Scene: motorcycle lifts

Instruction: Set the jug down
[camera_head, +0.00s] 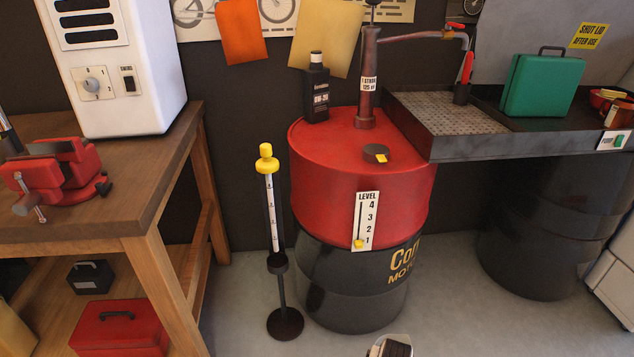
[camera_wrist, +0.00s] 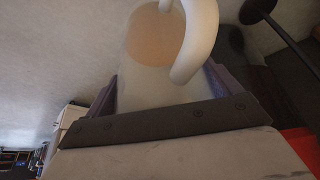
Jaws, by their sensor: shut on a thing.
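The jug (camera_wrist: 148,55) is a pale, translucent vessel with a thick white curved handle (camera_wrist: 200,45). It shows large in the wrist view, with an amber tint inside that looks like liquid. My gripper (camera_wrist: 160,88) is shut on the jug, with a purplish finger on either side of its body. I cannot tell from this view what is under the jug or whether it touches anything. The jug cannot be made out in the head view.
A red-topped drum (camera_head: 350,180) with a hand pump (camera_head: 369,80) and a black bottle (camera_head: 316,90) stands in the middle. A dipstick stand (camera_head: 285,323) is left of it. A wooden bench (camera_head: 130,200) with a red vise (camera_head: 60,170) is at left. A drain tray (camera_head: 450,112) holds a green case (camera_head: 542,85).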

